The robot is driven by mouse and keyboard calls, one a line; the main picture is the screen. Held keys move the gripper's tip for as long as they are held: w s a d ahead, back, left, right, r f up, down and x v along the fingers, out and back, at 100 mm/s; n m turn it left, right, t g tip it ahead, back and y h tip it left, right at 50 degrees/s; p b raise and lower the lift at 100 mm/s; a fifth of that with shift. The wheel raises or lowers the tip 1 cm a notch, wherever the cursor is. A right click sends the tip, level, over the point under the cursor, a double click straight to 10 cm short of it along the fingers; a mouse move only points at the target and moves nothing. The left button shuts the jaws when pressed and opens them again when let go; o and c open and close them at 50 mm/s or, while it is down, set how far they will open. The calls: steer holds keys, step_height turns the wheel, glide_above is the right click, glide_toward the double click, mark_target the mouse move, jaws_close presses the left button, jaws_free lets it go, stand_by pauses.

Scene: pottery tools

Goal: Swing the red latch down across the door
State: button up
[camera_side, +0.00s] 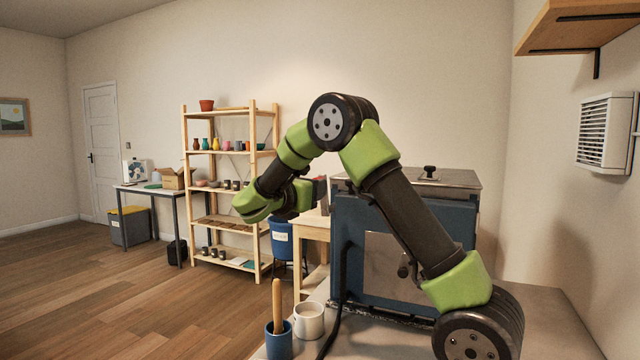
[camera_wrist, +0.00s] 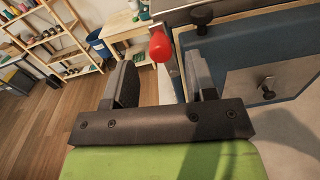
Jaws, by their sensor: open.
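My gripper (camera_wrist: 160,66) is open and empty, one finger on each side of the red end. The kiln (camera_side: 352,225) stands behind my arm in the side view. A grey door panel with a dark knob (camera_side: 375,255) is on its front, partly hidden by my arm. In the side view the latch is not clearly visible.
A white mug (camera_side: 309,320) and a blue cup (camera_side: 278,342) with a wooden tool stand on the bench in front of the kiln. A dark cable runs beside them. A wooden stand (camera_side: 312,232) and shelves (camera_side: 220,190) are behind. The kiln lid has a black knob (camera_wrist: 202,15).

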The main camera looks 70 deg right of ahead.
steer(key=d, duration=0.6)
steer(key=shift+s, duration=0.15)
